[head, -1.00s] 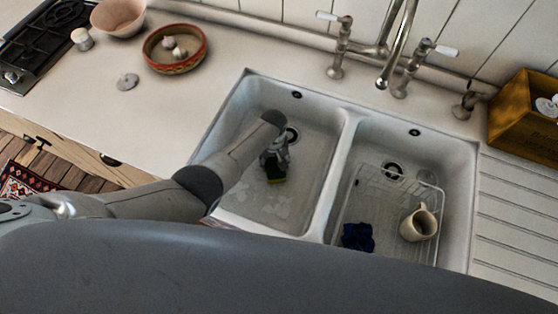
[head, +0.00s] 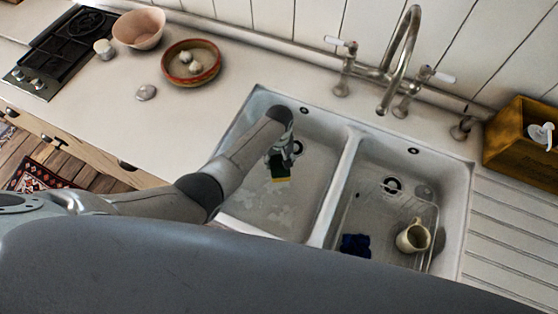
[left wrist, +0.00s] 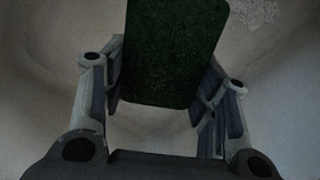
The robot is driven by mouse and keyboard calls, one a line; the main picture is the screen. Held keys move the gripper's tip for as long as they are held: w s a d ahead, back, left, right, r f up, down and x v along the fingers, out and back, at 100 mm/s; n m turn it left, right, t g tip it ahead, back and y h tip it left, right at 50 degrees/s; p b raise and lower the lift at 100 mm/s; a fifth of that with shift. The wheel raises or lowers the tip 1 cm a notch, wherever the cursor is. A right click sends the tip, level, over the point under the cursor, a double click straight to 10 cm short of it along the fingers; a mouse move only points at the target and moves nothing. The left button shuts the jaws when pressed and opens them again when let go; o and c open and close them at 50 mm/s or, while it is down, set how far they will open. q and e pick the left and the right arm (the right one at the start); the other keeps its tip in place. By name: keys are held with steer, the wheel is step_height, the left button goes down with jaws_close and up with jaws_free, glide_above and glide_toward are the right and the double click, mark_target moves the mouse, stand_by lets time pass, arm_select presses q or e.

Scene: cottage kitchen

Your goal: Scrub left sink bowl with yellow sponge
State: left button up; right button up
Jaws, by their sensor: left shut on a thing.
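The left sink bowl (head: 255,211) is white, with pale patches on its floor and a dark drain towards the back. My left gripper (head: 281,163) is inside this bowl, shut on the sponge (head: 280,176). The sponge shows a dark side and a yellow edge in the head view. In the left wrist view the sponge's dark green face (left wrist: 175,50) sits between the two fingers (left wrist: 162,95), with pale sink surface around it. I cannot tell whether the sponge touches the bowl. My right gripper is not in view.
The right bowl holds a wire rack, a cream mug (head: 413,237) and a dark blue cloth (head: 355,244). A divider (head: 341,190) separates the bowls. The tap (head: 400,60) rises behind. A wooden box (head: 520,135) stands right; a red-rimmed bowl (head: 190,80) and pink bowl (head: 138,28) stand left.

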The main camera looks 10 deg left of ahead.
arm_select(q)
step_height(320, 180, up, 9)
steer(key=shift+r, duration=0.2)
stand_by(0.4)
stand_by(0.5)
